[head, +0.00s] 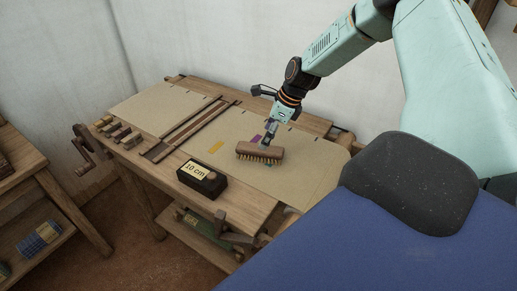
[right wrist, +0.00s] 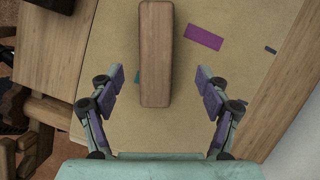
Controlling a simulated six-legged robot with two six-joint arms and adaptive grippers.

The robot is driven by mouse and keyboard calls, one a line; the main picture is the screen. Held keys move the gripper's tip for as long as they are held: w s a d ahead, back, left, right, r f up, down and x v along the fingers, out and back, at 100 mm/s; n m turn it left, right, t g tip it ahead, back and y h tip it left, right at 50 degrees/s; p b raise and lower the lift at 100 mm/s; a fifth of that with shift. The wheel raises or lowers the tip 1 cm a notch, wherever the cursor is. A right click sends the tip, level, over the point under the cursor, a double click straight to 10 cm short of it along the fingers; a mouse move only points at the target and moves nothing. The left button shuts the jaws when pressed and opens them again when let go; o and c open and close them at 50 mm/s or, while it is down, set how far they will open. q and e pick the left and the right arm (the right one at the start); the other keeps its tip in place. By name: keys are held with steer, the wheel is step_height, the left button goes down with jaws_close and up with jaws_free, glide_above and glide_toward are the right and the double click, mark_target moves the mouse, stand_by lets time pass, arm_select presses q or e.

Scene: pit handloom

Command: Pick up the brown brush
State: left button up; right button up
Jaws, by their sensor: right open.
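The brown brush (head: 260,152) lies bristles down on the beige sheet of the wooden loom table. In the right wrist view the brush's smooth wooden back (right wrist: 156,52) runs up and down the picture, its near end between the fingers. My right gripper (head: 268,136) is just behind and above the brush in the head view. In the right wrist view this gripper (right wrist: 160,88) is open, with one finger on either side of the brush and a clear gap to each. My left gripper is not in view.
A dark block labelled "10 cm" (head: 202,179) stands in front of the brush. Purple (right wrist: 205,37) and yellow (head: 216,148) patches lie on the beige sheet (head: 300,160). Wooden pegs (head: 122,133) and slats (head: 190,128) lie further left. A side shelf (head: 40,190) stands at the left.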

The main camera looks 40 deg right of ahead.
mark_target(260, 152)
steer(key=shift+w+a+f+b, duration=0.1)
steer(key=shift+a+f+b, duration=0.25)
steer(key=shift+f, duration=0.2)
steer(key=shift+w+a+f+b, duration=0.1)
steer(key=shift+a+f+b, duration=0.15)
steer(key=shift+f, duration=0.25)
steer(key=b+x, duration=0.2)
steer(key=x, duration=0.1)
steer(key=shift+s+d+f, duration=0.1)
steer(key=shift+s+d, duration=0.1)
steer(key=shift+w+f+b, duration=0.3)
steer(key=shift+f+b, duration=0.05)
steer(key=shift+f, duration=0.05)
steer(key=shift+s+a+r, duration=0.1)
steer(key=shift+a+r, duration=0.1)
steer(key=shift+a, duration=0.05)
steer(key=shift+d+f, duration=0.1)
steer(key=shift+d, duration=0.05)
steer(key=c, duration=1.2)
steer(key=shift+c, duration=0.5)
